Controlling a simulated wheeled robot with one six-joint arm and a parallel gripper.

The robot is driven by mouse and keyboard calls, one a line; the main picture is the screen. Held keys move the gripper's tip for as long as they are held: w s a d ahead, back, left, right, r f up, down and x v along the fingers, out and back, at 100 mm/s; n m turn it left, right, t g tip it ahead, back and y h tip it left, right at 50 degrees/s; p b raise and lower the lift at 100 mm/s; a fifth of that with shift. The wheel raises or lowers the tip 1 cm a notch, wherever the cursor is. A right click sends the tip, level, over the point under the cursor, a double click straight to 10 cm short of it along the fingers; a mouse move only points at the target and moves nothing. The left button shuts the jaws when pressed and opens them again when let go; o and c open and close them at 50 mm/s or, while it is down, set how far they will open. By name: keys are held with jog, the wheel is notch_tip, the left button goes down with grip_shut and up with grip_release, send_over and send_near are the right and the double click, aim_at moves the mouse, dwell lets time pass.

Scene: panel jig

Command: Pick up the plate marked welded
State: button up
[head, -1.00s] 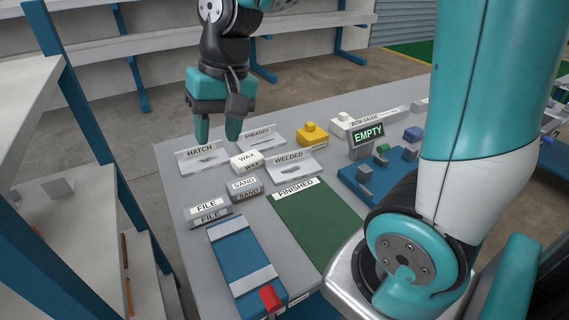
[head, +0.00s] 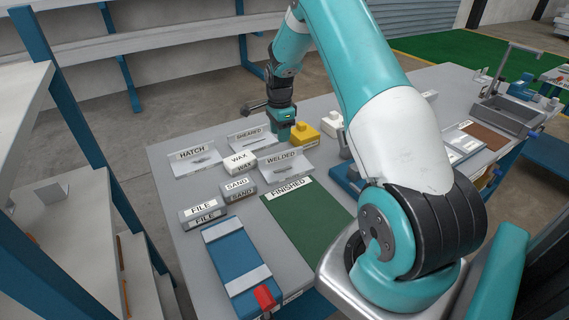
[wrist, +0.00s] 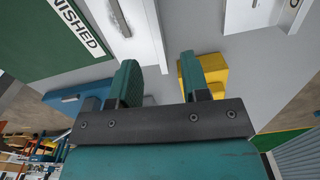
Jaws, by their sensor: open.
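The plate marked WELDED (head: 287,168) is a pale, angled piece with a small grey raised part, behind the green FINISHED mat (head: 318,218) in the head view. In the wrist view, a white piece with a grey bar (wrist: 124,20) beside the FINISHED mat (wrist: 40,38) looks like this plate, cut off at the top. My gripper (head: 283,131) hangs above the table behind the plate, left of a yellow block (head: 305,133). In the wrist view my gripper (wrist: 158,75) has its fingers apart with nothing between them. The fingertips are partly hidden in the head view.
Similar plates marked HATCH (head: 195,158) and SHEARED (head: 250,137) stand left of my gripper. WAX (head: 240,163), SAND (head: 239,190) and FILE (head: 203,212) blocks are nearby. A blue fixture (head: 345,178) is right of the plate, partly hidden by my arm.

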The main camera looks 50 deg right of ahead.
aim_at(280, 153)
notch_tip(280, 153, down, 3)
jog(key=shift+r, duration=0.1)
jog(key=f, duration=0.1)
jog(key=f+p, duration=0.1)
jog(key=f, duration=0.1)
jog(key=f+p, duration=0.1)
jog(key=shift+s+a+f, duration=0.15)
jog(key=shift+s+a, duration=0.1)
jog(key=shift+f, duration=0.55)
jog(key=shift+w+r, duration=0.1)
grip_shut()
